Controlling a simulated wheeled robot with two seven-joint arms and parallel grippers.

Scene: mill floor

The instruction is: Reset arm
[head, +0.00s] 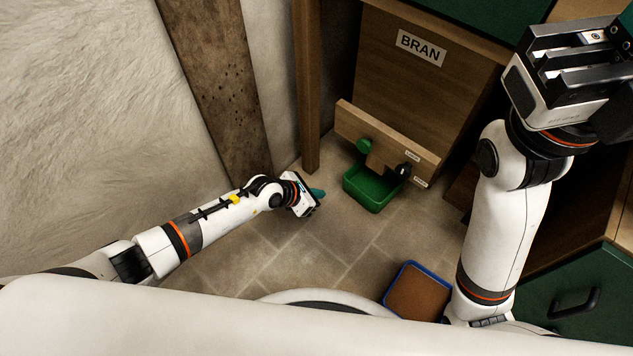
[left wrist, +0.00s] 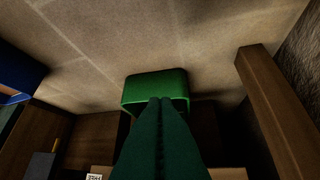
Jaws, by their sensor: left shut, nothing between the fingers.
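My left gripper (head: 317,193) is low over the stone floor in the head view, left of the green bin. Its dark green fingers also show in the left wrist view (left wrist: 160,105), pressed together with nothing between them. My right gripper (head: 580,62) is raised at the top right of the head view. Its body shows large there, but its fingertips cannot be made out clearly.
A wooden bran chest (head: 425,85) has a front board with a green knob (head: 363,146) and a black knob (head: 402,170). The green bin (head: 371,193) stands below; it shows in the left wrist view (left wrist: 150,85). A blue-rimmed tray (head: 418,291) is near my base. A wooden post (head: 306,85) stands behind.

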